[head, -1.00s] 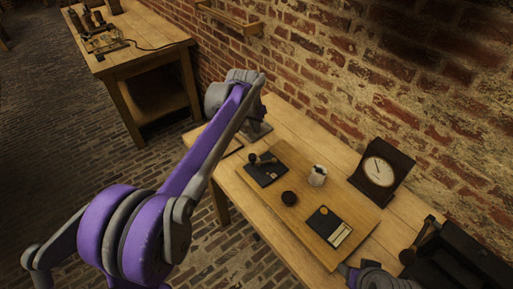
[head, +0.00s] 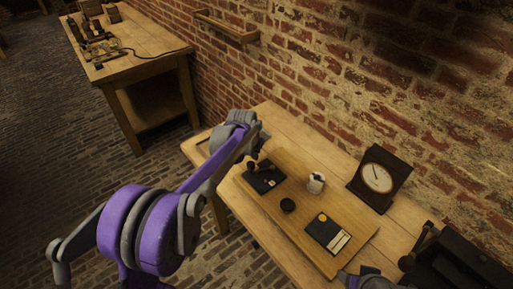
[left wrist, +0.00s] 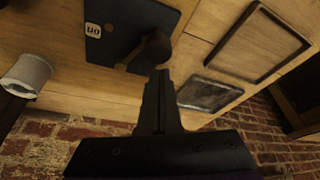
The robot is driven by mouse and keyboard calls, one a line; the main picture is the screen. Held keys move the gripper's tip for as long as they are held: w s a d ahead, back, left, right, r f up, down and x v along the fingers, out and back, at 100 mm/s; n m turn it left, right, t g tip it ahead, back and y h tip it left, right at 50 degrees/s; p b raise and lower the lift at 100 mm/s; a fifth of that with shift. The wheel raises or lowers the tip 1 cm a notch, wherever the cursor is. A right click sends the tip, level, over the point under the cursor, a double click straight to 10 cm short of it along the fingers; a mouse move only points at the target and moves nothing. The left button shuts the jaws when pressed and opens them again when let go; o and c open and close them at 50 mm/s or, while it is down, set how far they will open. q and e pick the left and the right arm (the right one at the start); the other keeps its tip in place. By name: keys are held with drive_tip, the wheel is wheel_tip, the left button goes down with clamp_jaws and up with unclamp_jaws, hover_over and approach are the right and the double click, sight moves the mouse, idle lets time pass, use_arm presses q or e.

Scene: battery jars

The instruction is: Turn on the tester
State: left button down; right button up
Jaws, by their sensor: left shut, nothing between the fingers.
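A dark switch panel (head: 263,180) lies on the wooden board at its far left end. In the left wrist view the panel (left wrist: 112,22) carries a small "ON" label (left wrist: 93,30) and a lever ending in a round dark knob (left wrist: 157,47). My left gripper (left wrist: 160,78) is shut and empty, its tips right by the knob; I cannot tell if they touch. In the head view my left gripper (head: 254,155) is over the panel, partly hidden. A second dark panel (head: 327,234) has a yellow disc and a pale strip. Part of my right arm (head: 365,278) shows at the bottom edge; its fingers are unclear.
A dial clock (head: 379,179) stands near the brick wall. A dark-rimmed tray (left wrist: 264,42) and slate (left wrist: 207,94) lie beside the panel. A dark case (head: 455,262) is at right.

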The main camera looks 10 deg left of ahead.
use_arm(q)
drive_tip(key=shift+s, duration=0.35)
